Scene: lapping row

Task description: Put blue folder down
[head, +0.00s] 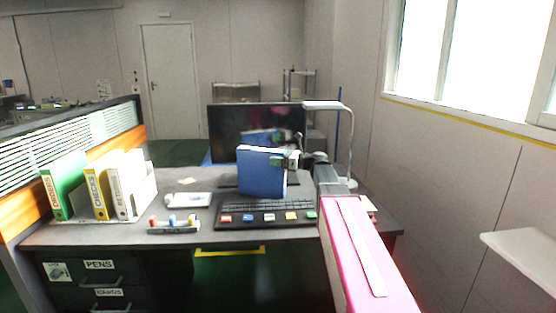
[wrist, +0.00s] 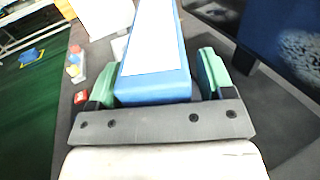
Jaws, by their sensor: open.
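The blue folder (head: 262,175) stands upright near the back edge of the keyboard, in front of the monitor. I cannot tell whether its lower edge touches the desk. My gripper (head: 288,159) is at the folder's upper right side in the head view. In the wrist view my gripper (wrist: 158,78) is open, with one green-padded finger on each side of the blue folder (wrist: 153,88). A narrow gap shows beside the right finger; the left finger is close to or touching the folder. White pages show along the folder's top.
On the desk (head: 120,236), a rack at left holds green, yellow and white binders (head: 97,192). A keyboard (head: 265,217) with coloured keys, a small tray (head: 174,226) and a white item (head: 188,200) lie in front. The monitor (head: 225,125) and a lamp (head: 330,106) stand behind.

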